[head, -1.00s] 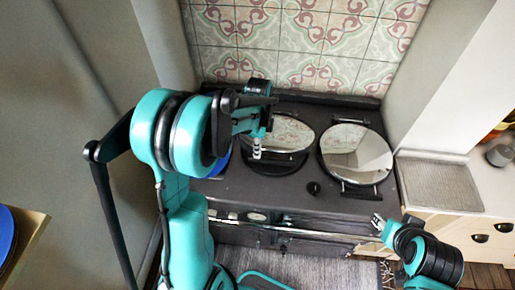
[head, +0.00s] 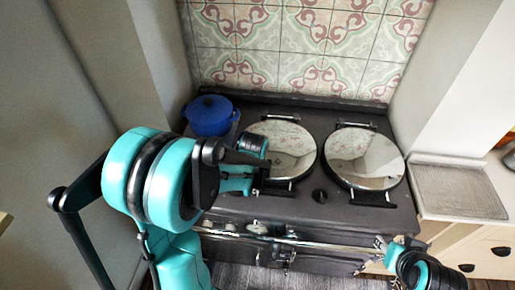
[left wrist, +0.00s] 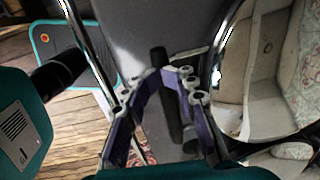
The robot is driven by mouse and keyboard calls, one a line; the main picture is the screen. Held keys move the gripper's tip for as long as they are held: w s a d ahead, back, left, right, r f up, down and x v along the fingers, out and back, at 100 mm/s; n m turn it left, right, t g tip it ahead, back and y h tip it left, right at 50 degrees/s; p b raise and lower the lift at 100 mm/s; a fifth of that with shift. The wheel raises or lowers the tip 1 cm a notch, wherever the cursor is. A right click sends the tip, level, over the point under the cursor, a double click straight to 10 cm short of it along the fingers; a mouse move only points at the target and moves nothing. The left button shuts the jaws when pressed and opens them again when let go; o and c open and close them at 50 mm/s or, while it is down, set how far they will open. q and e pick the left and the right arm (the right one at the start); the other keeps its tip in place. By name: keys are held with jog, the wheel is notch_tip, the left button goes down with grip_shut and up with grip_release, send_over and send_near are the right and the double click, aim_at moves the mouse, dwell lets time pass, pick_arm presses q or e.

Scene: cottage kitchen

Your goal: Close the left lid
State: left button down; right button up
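The left lid (head: 288,150) is a round mirrored disc. In the head view it lies over the left side of the range top, looking about as flat as the right lid (head: 364,158). In the left wrist view a mirrored lid (left wrist: 265,65) fills the right side. My left gripper (head: 258,178) is at the front left of the left lid, partly hidden by my arm. In the left wrist view its fingers (left wrist: 162,76) converge at the tips, with no object seen held. My right gripper (head: 378,246) is low by the front rail, its fingers too small to read.
A blue pot (head: 210,115) stands at the back left of the dark range (head: 330,215). A black knob (head: 319,195) sits between the lids. A metal rail (head: 300,243) runs along the front. A ribbed drainer (head: 455,190) lies on the right counter.

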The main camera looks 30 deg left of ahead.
pick_arm(q)
notch_tip(320, 180, up, 12)
jog(key=s, duration=0.1)
jog(key=shift+d, duration=0.15)
dwell(0.4)
jog(key=shift+s+f, duration=0.1)
jog(key=s+d+f+n+t+b, duration=0.5)
jog(key=s+n+b, duration=0.3)
jog(key=n, duration=0.6)
jog(key=shift+d+f+t, duration=0.2)
jog(key=shift+f+t, duration=0.2)
jog(key=shift+t, duration=0.1)
